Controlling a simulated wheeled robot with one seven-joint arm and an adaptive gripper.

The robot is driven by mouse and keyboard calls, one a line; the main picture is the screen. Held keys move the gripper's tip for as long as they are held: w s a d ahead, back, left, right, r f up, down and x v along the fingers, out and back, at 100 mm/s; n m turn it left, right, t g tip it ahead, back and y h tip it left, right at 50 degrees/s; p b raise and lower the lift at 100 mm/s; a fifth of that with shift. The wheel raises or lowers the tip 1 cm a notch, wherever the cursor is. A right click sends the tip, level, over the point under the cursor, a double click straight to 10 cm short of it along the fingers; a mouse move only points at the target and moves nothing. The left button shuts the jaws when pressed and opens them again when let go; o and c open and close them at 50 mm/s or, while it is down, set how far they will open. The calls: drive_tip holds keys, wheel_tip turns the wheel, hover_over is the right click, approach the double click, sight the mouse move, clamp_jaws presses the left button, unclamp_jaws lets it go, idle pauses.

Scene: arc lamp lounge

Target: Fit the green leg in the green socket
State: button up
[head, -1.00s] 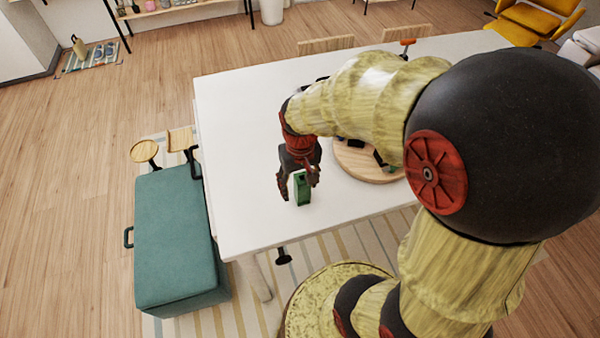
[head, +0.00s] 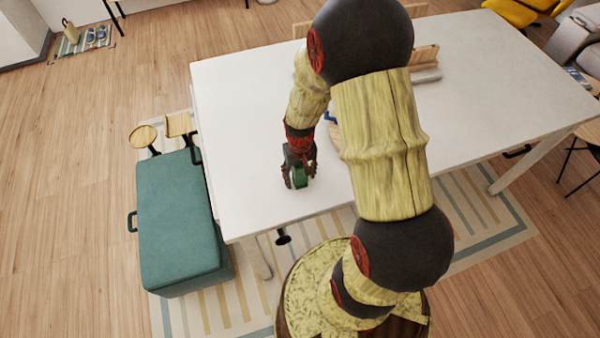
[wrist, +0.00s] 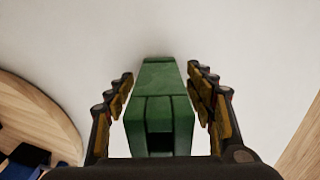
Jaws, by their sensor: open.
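The green leg (head: 299,177) is on the white table near its front left edge. In the wrist view the leg (wrist: 160,95) is a long green block with a dark notch at its near end. My gripper (head: 299,172) points down at the leg. In the wrist view its fingers (wrist: 160,78) are open on either side of the leg, with a small gap on each side. I cannot make out the green socket; my arm hides most of the round wooden board (head: 334,133).
In the wrist view the round board (wrist: 45,108) lies left of the leg, with dark and blue parts (wrist: 27,158) on it. A wooden holder (head: 425,57) stands farther back on the table (head: 245,120). A teal bench (head: 178,220) is left of the table.

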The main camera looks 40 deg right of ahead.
drive_tip(key=shift+f, duration=0.7)
drive_tip(key=shift+c, duration=0.3)
clamp_jaws()
